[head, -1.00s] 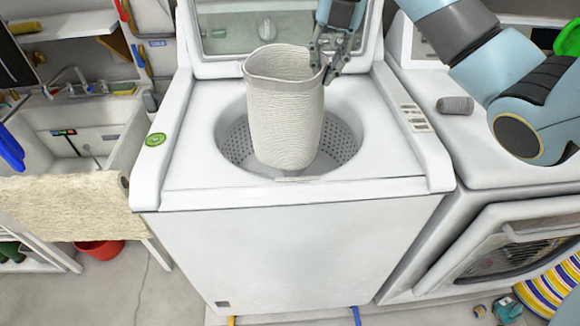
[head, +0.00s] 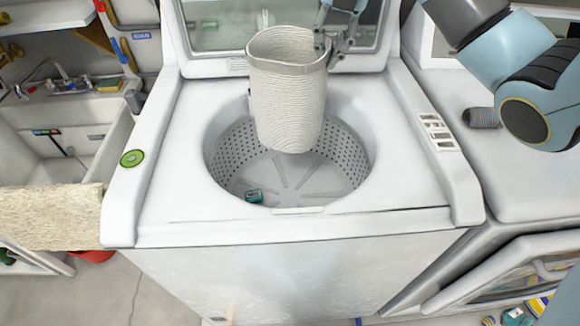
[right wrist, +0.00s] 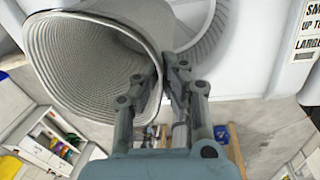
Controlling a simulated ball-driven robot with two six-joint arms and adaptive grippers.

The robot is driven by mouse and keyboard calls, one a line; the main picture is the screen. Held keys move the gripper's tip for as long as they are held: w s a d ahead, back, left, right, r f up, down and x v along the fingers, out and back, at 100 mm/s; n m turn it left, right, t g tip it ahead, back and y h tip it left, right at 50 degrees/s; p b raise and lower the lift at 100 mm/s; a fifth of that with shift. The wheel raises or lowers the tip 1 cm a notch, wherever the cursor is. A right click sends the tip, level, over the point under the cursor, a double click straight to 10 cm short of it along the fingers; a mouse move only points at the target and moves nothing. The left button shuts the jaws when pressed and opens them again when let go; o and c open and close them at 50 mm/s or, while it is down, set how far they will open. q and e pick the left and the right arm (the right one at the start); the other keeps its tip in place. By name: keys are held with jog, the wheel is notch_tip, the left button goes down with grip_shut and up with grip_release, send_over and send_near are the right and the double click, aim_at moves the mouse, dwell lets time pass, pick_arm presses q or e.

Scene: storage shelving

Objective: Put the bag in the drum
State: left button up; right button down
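A white woven bag (head: 288,105) hangs upright above the open drum (head: 345,160) of a white top-loading washer. My right gripper (head: 330,45) is shut on the right side of its rim. In the right wrist view, the bag (right wrist: 75,60) shows its open mouth, and the gripper's fingers (right wrist: 165,85) pinch its wall. The bag's lower end overlaps the drum opening in the head view; its exact height cannot be told. A small teal item (head: 254,195) lies on the drum floor near the front. My left gripper is not in view.
The washer's raised lid (head: 215,40) stands behind the drum. A sink (head: 60,130) with a beige cloth (head: 45,215) is at the left. A grey cylinder (head: 482,118) lies on the white appliance (head: 475,160) at the right. A green round knob (head: 132,158) sits on the washer's left edge.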

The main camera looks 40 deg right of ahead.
aim_at(323, 105)
jog(key=shift+s+a+f, duration=0.15)
jog(key=shift+f, duration=0.4)
notch_tip(323, 105, down, 11)
jog(key=b, duration=0.7)
jog(key=shift+r+b, duration=0.15)
jog(key=shift+b, duration=0.15)
notch_tip(323, 105, down, 10)
jog(key=shift+f, duration=0.65)
jog(key=c, duration=1.5)
grip_release()
